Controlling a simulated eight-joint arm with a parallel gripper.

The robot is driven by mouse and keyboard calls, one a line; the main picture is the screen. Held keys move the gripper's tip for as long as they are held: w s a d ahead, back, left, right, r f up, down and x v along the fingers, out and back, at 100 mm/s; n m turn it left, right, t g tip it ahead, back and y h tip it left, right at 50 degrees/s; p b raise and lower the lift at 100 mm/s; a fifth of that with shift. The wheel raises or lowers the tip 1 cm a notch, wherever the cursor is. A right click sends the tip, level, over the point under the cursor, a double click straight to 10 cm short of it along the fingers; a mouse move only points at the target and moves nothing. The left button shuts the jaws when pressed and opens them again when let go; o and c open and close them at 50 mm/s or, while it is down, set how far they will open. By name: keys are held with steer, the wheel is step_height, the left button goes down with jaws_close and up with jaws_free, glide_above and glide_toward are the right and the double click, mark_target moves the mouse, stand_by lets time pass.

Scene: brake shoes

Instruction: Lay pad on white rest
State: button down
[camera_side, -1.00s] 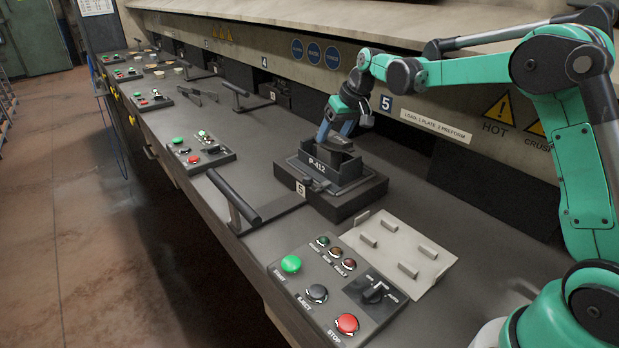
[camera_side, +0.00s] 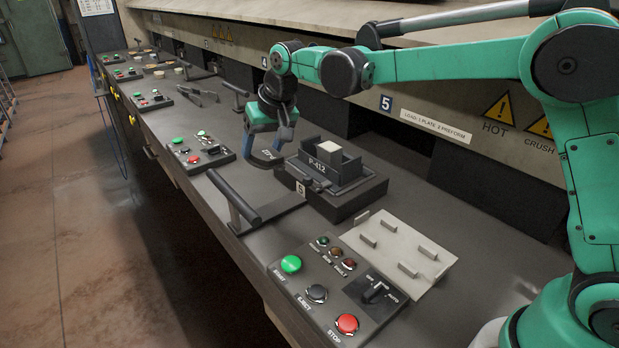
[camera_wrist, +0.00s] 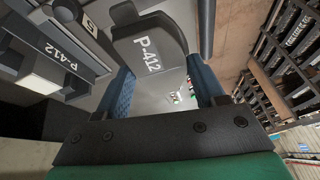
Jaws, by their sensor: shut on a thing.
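My gripper (camera_side: 266,140) is shut on a dark grey pad (camera_wrist: 150,50) marked P-412. In the side view the pad (camera_side: 266,157) hangs below the fingers, left of the press block; whether it touches the bench I cannot tell. In the wrist view the blue fingers (camera_wrist: 165,90) flank the pad. The white rest (camera_side: 425,243) is a pale plate with several small raised blocks, at the lower right on the bench. No pad lies on it. My gripper is well to its upper left.
The dark P-412 press block (camera_side: 347,203) stands between my gripper and the rest, with a pale block (camera_side: 329,149) in its top. A bar handle (camera_side: 233,197) stands in front. A button panel (camera_side: 338,290) adjoins the rest; another panel (camera_side: 200,152) is left of my gripper.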

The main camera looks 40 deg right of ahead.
mark_target(259, 152)
steer(key=shift+a+r, duration=0.2)
steer(key=shift+a, duration=0.2)
step_height(259, 152, up, 5)
steer(key=shift+a+f, duration=0.1)
steer(key=s+d+m+g+h, duration=0.2)
steer(key=s+d+m+h, duration=0.1)
steer(key=s+d+m, duration=0.5)
steer(key=s+d+m+g+h, duration=0.25)
steer(key=s+d+m, duration=0.25)
steer(key=s+m, duration=0.45)
steer(key=shift+d+f, duration=0.15)
steer(key=shift+f, duration=8.1)
steer(key=shift+f, duration=0.3)
jaws_free()
